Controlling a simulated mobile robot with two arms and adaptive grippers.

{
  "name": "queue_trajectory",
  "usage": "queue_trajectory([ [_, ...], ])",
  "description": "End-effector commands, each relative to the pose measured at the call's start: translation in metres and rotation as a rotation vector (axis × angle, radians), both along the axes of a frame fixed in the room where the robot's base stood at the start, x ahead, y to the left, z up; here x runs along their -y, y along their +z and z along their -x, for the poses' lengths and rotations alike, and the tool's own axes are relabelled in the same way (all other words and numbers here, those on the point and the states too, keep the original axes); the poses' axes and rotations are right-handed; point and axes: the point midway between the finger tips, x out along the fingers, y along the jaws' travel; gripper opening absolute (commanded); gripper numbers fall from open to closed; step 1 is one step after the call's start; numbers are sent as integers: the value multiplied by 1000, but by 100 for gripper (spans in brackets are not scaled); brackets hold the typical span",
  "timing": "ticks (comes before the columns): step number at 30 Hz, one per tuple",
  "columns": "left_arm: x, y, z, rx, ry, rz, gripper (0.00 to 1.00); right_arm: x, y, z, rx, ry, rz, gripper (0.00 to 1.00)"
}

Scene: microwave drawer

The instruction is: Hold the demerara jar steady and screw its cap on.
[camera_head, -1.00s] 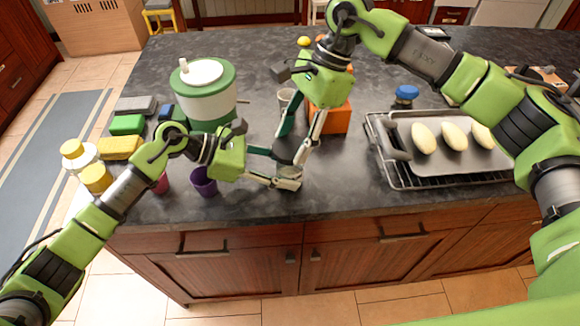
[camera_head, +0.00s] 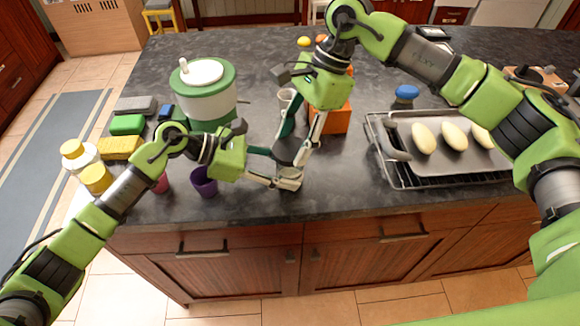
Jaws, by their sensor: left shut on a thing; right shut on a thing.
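The demerara jar (camera_head: 288,173) stands near the counter's front edge, mostly hidden by my grippers. My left gripper (camera_head: 288,180) comes in from the left, low down, and is shut on the jar's body. A dark round cap (camera_head: 288,152) is at the jar's top. My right gripper (camera_head: 291,147) reaches down from above and is shut on the cap. The fingers hide the join, so I cannot tell how far the cap is seated.
A purple cup (camera_head: 204,183) stands left of the jar. A green-and-white container (camera_head: 207,92) and an orange box (camera_head: 335,120) stand behind. A baking tray with pale loaves (camera_head: 454,137) is at right. Sponges (camera_head: 121,147) and yellow-capped bottles (camera_head: 78,155) are at left.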

Motion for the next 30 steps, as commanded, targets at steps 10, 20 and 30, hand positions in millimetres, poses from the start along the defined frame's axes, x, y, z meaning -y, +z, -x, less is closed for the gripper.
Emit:
queue_trajectory([
  [10,0,0,0,0,0,0,24,0,0,0,0,1,0,38],
  [20,0,0,0,0,0,0,3,0,0,0,1,0,0,66],
  [30,0,0,0,0,0,0,3,0,0,0,0,0,0,20],
])
